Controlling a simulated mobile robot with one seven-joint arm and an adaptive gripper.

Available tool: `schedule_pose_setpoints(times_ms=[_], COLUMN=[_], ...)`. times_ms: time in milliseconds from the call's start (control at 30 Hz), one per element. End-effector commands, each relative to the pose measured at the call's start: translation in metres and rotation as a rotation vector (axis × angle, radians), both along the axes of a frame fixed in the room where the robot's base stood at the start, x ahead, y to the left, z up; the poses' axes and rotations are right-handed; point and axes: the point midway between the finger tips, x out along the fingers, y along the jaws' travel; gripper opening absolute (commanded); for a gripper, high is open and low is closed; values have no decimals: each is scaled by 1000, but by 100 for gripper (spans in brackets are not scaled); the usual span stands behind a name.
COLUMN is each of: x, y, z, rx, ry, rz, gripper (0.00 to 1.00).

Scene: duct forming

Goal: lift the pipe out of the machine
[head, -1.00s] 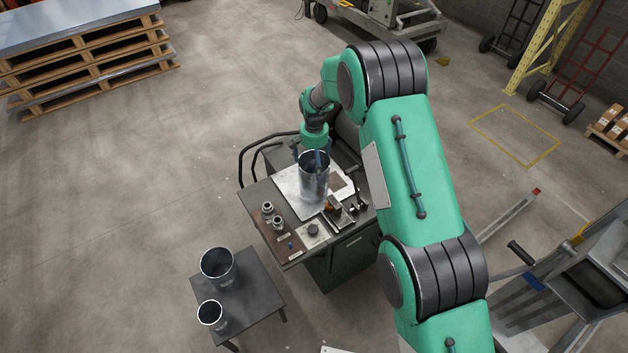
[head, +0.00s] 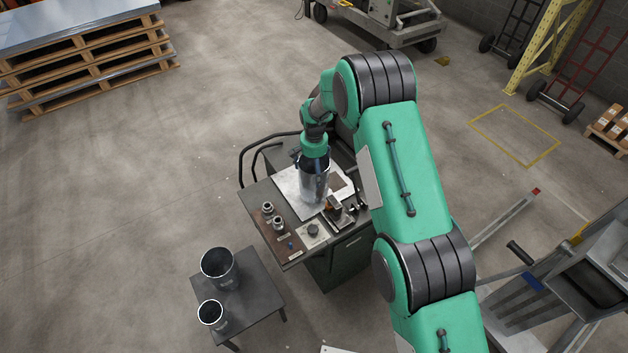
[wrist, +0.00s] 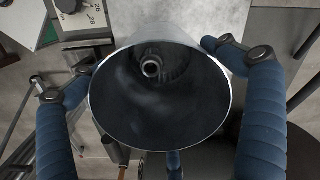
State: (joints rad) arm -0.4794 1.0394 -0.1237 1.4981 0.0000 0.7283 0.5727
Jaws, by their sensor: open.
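The pipe (head: 314,184), a shiny metal cylinder, stands upright on the machine (head: 283,183), a green-grey bench with a pale plate on top. My gripper (head: 313,160) is right over the pipe's upper end and hides its rim in the head view. In the wrist view I look down into the pipe (wrist: 120,95), with a round fitting (wrist: 151,67) inside it. My gripper's blue fingers (wrist: 160,110) are open, spread outside the rim on the left and right, with a third finger partly seen at the bottom. Whether any finger touches the pipe is unclear.
Two more pipes (head: 218,268) (head: 211,315) stand on a small dark table (head: 258,285) in front. Small fittings (head: 278,223), a knob (head: 313,229) and a clamp-like metal part (head: 338,214) sit close to the pipe. Open floor lies to the left.

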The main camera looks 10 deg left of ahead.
Motion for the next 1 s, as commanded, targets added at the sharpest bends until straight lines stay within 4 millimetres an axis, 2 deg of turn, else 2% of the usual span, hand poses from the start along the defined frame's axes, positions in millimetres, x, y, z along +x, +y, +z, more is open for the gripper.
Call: schedule_pose_setpoints(times_ms=[200,767,1000], x=[0,0,0], y=[0,0,0], z=[-12,-13,-13], rx=[0,0,0], ry=[0,0,0], rz=[0,0,0], gripper=[100,100,52])
